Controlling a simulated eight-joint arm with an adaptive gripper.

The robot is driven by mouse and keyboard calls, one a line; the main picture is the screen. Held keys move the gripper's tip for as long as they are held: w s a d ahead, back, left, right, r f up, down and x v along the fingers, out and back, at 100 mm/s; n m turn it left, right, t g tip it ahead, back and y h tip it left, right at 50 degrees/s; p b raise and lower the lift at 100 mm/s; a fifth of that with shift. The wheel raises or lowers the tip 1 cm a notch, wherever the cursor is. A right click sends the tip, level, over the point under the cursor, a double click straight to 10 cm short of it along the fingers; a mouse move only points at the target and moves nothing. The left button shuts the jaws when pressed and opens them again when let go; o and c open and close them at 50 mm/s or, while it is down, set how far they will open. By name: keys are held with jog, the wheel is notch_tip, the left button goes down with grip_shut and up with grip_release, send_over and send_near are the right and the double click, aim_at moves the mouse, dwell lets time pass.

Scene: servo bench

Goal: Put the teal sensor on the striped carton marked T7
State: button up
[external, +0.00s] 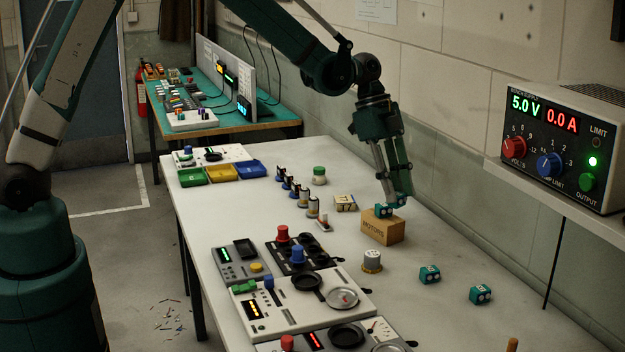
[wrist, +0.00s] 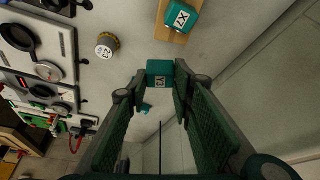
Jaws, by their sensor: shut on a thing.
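My gripper (external: 396,203) is shut on a teal sensor (wrist: 160,73), a small cube with a marked white label, held between the fingertips in the wrist view. In the external view this held sensor (external: 401,199) is above the plain brown MOTORS carton (external: 383,229); I cannot tell if it touches anything. Another teal sensor (external: 383,211) rests on the MOTORS carton and also shows at the top of the wrist view (wrist: 183,17). The striped carton marked T7 (external: 345,202) stands on the bench just left of and behind the MOTORS carton, its top looking clear.
Two more teal sensors (external: 430,274) (external: 480,294) lie on the bench to the right. A white-topped round part (external: 372,261) stands in front of the MOTORS carton. A green-topped part (external: 319,176) and a row of small cylinders (external: 296,191) stand left of the striped carton.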

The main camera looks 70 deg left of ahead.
jog(key=s+a+r+n+t, duration=0.1)
jog(key=a+n, duration=0.3)
jog(key=a, duration=2.2)
jog(key=shift+s+a+r+y, duration=0.2)
jog(key=shift+s+a+y, duration=0.15)
jog(key=shift+s, duration=0.2)
jog(key=shift+f, duration=0.1)
send_over(349, 199)
jog(key=s+a, duration=0.1)
jog(key=shift+s+a+f, duration=0.1)
jog(key=shift+f, duration=1.45)
jog(key=shift+s+a+f, duration=0.1)
jog(key=shift+f, duration=1.4)
jog(key=shift+f, duration=1.85)
jog(key=shift+f, duration=0.2)
jog(key=o, duration=0.8)
